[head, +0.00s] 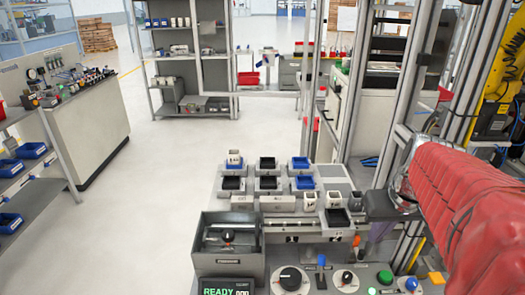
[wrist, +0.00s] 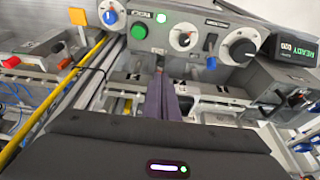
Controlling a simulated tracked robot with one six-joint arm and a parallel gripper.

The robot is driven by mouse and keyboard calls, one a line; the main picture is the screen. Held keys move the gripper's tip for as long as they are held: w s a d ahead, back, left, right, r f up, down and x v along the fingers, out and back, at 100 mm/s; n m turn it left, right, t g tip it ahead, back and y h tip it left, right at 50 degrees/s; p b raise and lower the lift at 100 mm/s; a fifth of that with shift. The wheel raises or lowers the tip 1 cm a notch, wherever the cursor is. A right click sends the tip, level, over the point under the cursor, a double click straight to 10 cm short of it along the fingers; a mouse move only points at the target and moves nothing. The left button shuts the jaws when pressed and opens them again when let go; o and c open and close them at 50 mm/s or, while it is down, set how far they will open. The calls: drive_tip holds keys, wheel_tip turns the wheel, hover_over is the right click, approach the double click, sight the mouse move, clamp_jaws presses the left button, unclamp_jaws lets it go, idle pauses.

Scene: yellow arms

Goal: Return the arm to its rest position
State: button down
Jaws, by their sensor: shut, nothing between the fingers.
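My arm, in a red sleeve, comes in from the right in the head view and reaches over the right end of the workbench (head: 285,228). My gripper (head: 376,240) hangs from the dark wrist there, partly hidden and small. In the wrist view my gripper (wrist: 161,78) points toward the control panel (wrist: 185,38). Its two dark purple fingers are together with nothing between them. I cannot tell the exact gap between the fingertips and the panel.
The panel carries a green button (wrist: 139,54), knobs and a lit display (head: 228,290). Black and blue trays (head: 267,183) and small white cups (head: 234,159) stand on the bench. Metal posts (head: 356,100) rise close to my arm. Open floor (head: 170,165) lies left of the bench.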

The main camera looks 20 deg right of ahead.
drive_tip(key=shift+a, duration=0.1)
drive_tip(key=s+a+n+t+y, duration=0.1)
drive_tip(key=s+a+n+t, duration=0.1)
drive_tip(key=a, duration=2)
drive_tip(key=shift+s+n, duration=0.6)
